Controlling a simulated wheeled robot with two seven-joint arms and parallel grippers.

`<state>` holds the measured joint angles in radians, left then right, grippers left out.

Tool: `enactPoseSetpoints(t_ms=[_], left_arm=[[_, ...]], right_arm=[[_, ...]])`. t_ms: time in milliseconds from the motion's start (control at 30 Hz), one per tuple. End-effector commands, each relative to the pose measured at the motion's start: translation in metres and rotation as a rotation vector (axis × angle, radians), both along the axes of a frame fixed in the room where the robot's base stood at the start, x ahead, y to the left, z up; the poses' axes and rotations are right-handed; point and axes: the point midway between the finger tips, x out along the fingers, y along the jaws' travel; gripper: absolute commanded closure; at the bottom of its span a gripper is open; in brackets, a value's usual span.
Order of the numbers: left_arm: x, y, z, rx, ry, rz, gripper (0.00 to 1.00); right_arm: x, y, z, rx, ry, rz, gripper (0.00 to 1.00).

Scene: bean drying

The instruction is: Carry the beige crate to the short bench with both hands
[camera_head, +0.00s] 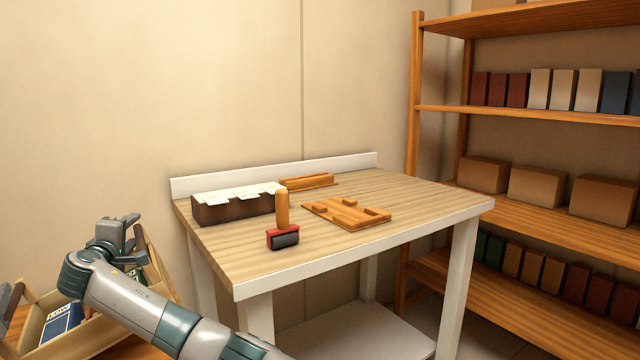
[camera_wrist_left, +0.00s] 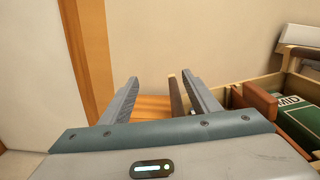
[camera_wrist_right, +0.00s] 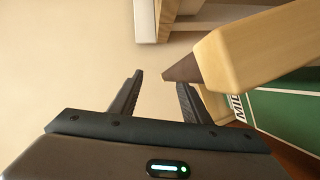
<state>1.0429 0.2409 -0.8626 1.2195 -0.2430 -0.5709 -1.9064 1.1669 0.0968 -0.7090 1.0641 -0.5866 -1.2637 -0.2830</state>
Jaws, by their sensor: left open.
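The beige crate (camera_head: 88,338) is at the lower left of the head view, cut by the frame edge, with labelled boxes inside. My right gripper (camera_head: 130,238) is at its right end, fingers apart. In the right wrist view a beige crate bar (camera_wrist_right: 265,50) with a dark end reaches close to the open fingertips (camera_wrist_right: 160,80). In the left wrist view my left gripper (camera_wrist_left: 160,92) is open; a thin brown-tipped crate part (camera_wrist_left: 175,96) stands between its fingers, near the right one. Neither gripper is closed on the crate. A bench (camera_head: 410,185) with white legs stands mid-view.
On the bench are a dark box of white cards (camera_head: 235,207), a red stamp or roller with a wooden handle (camera_head: 282,225), a wooden board (camera_head: 346,213) and a wooden block (camera_head: 305,181). The bench's front right top is clear. Shelves (camera_head: 530,115) stand at right.

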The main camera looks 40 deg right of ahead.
Motion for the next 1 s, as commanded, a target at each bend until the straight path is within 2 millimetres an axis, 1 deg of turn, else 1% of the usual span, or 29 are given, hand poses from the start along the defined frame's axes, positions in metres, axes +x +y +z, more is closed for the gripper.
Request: enactPoseSetpoints(t_ms=[33,233,500,567,600,1000], left_arm=[[0.0000,0.0000,0.0009,0.000,0.000,0.000,0.44],[0.0000,0.0000,0.0032,0.000,0.000,0.000,0.44],[0.0000,0.0001,0.0029,0.000,0.000,0.000,0.44],[0.0000,0.0000,0.0030,0.000,0.000,0.000,0.44],[0.0000,0.0000,0.0030,0.000,0.000,0.000,0.44],[0.0000,0.0000,0.0056,0.000,0.000,0.000,0.44]], right_arm=[[0.0009,0.0001,0.0045,-0.002,-0.006,0.000,0.61],[0.0049,0.0013,0.0033,-0.001,-0.006,0.001,0.61],[0.0054,0.0018,0.0023,-0.001,-0.006,0.002,0.61],[0.0054,0.0018,0.0022,-0.001,-0.005,0.002,0.46],[0.0054,0.0019,0.0019,-0.001,-0.005,0.002,0.43],[0.0056,0.0009,-0.0015,0.000,0.000,0.001,0.43]])
